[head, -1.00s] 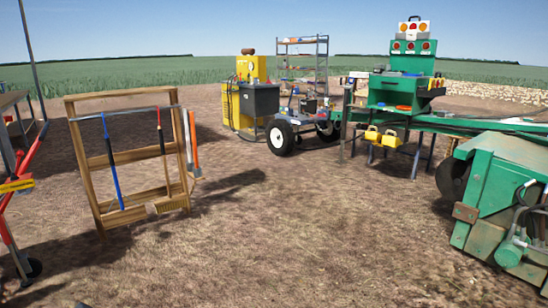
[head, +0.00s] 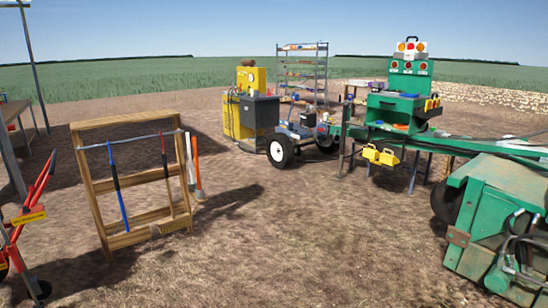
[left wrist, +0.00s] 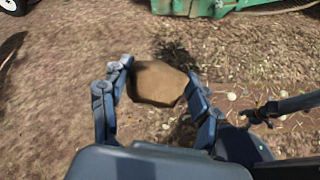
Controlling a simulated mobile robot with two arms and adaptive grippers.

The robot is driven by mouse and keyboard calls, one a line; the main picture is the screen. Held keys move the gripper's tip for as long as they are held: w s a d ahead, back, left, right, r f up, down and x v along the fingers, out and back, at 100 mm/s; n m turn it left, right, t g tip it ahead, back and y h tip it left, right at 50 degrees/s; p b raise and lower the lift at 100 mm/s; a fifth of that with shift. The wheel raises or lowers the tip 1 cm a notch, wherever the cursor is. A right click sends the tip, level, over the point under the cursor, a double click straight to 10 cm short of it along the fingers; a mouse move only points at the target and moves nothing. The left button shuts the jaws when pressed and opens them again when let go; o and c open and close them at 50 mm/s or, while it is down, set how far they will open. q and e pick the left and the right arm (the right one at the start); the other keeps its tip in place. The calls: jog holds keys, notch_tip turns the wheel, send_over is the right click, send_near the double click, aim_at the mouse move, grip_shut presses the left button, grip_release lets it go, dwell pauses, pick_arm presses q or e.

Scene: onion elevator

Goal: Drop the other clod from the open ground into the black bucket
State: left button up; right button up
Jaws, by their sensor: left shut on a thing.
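A brown clod (left wrist: 157,83) sits between the fingers of my left gripper (left wrist: 159,70) in the left wrist view. The gripper is shut on it and holds it over bare soil, with a dark shadow on the ground beyond. The head view shows neither of my grippers, and my right gripper is in no view. I cannot make out a black bucket for certain in either view.
A wooden tool rack (head: 97,200) stands at left, with a red-framed implement (head: 30,215) beside it. A green machine (head: 500,225) is at right. The middle ground is clear.

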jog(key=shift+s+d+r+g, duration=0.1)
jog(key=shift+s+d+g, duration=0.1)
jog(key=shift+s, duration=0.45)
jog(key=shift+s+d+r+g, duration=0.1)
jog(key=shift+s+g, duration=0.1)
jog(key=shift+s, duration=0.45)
